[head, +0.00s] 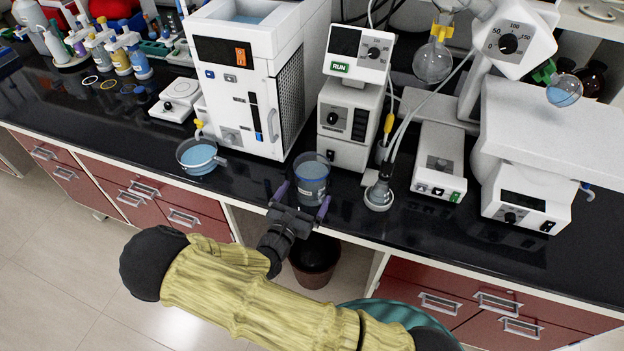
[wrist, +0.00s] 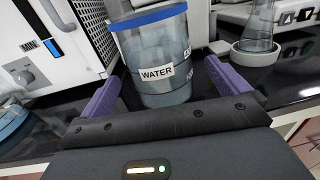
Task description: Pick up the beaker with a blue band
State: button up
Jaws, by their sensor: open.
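The beaker with a blue band (head: 312,184) stands upright on the black bench top near its front edge. In the wrist view the beaker (wrist: 157,90) shows a blue band at its rim, a label reading WATER and pale liquid inside. My gripper (head: 302,192) is open, its two purple fingers pointing at the beaker from the front. In the wrist view my gripper (wrist: 165,88) has one finger on each side of the beaker's lower part. A gap seems to show at each side; contact cannot be told.
A white machine (head: 253,85) stands behind left and a controller box (head: 350,125) right behind. A shallow dish of blue liquid (head: 198,158) is to the left. A flask in a round base (head: 379,194) is to the right. A dark bin (head: 314,262) stands below the bench.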

aim_at(318, 172)
jog(key=shift+w+d, duration=0.1)
jog(key=shift+w, duration=0.15)
jog(key=x, duration=0.1)
jog(key=p+x, duration=0.1)
jog(key=x, duration=0.1)
jog(key=p+x, duration=0.1)
jog(key=x, duration=0.1)
jog(key=shift+w+f, duration=0.15)
jog(key=shift+f, duration=0.25)
jog(key=shift+r, duration=0.1)
jog(key=c, duration=1.5)
jog(key=shift+o, duration=0.2)
jog(key=shift+r+b, duration=0.75)
jog(key=shift+r, duration=4.25)
